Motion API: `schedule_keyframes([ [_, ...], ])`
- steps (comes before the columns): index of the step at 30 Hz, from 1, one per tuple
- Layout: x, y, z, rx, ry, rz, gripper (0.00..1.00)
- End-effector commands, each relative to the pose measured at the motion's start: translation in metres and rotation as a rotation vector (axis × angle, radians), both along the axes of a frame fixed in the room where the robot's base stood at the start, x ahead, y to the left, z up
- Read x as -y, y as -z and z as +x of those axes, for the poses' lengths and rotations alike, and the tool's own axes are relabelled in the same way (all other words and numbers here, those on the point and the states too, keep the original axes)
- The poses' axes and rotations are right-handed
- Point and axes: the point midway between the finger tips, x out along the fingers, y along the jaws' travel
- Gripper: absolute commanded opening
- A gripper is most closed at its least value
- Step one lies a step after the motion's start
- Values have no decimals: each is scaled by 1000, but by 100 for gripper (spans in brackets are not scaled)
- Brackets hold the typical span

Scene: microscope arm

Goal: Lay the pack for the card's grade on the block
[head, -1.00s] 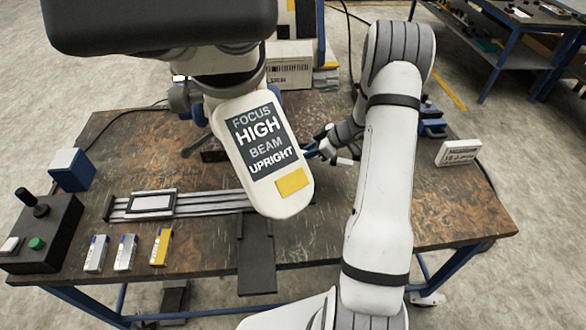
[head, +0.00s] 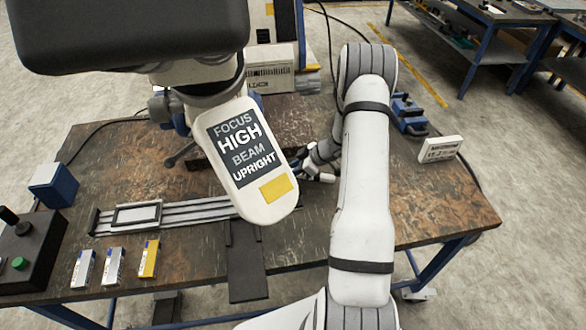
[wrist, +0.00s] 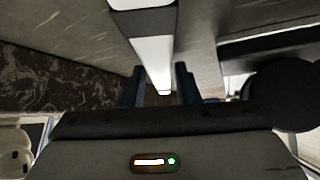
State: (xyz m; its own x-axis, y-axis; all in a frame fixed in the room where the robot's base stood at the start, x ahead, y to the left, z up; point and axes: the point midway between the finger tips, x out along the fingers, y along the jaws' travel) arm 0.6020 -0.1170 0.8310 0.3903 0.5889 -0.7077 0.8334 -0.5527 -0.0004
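A white panel on a hanging arm (head: 270,210) reads "FOCUS HIGH BEAM UPRIGHT" and has a yellow patch. Three small packs lie at the front left of the table: a white one (head: 83,268), another white one (head: 114,266) and a yellow one (head: 149,259). A blue block with a pale top (head: 55,186) stands at the far left; I cannot tell whether it is the task's block. My gripper (head: 301,160) is beside the panel's right edge, partly hidden. In the wrist view its blue fingers (wrist: 160,90) are apart, with a white strip between or beyond them.
A grey rail with a framed plate (head: 137,215) lies behind the packs. A black control box with a green button (head: 25,250) is at left. A small white sign (head: 440,149), too blurred to read, stands at right. The overhanging panel covers the table's middle.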

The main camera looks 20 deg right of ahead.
Motion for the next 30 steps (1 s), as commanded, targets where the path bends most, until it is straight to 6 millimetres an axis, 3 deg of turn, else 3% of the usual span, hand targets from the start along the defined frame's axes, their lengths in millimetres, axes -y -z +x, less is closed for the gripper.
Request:
schedule_keyframes([
  [5,0,0,0,0,0,0,43],
  [16,6,-9,-3,2,1,-2,43],
  [30,61,-73,-39,2,4,-1,43],
])
